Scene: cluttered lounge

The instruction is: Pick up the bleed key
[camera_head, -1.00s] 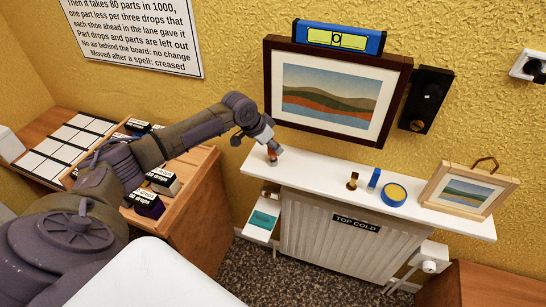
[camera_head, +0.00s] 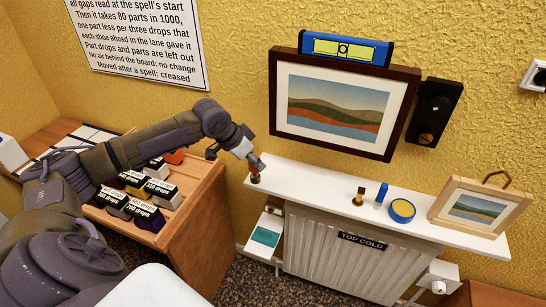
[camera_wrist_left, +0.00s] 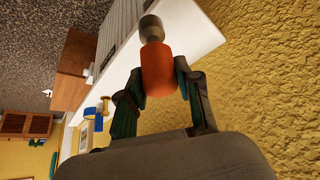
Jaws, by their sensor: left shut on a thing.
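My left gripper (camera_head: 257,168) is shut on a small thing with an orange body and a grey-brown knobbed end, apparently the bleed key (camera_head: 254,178). It is at the left end of the white shelf (camera_head: 310,190) above the radiator. In the left wrist view the orange body of the bleed key (camera_wrist_left: 158,72) sits between both fingers of the gripper (camera_wrist_left: 160,82), its knobbed end pointing away. I cannot tell whether it touches the shelf. My right gripper is not in view.
The shelf also holds a small brass piece (camera_head: 359,196), a blue block (camera_head: 381,194), a yellow-blue round tin (camera_head: 402,210) and a leaning picture frame (camera_head: 470,207). A large framed picture (camera_head: 340,105) hangs behind. Black-labelled boxes (camera_head: 160,190) stand on the wooden cabinet (camera_head: 190,220) at left.

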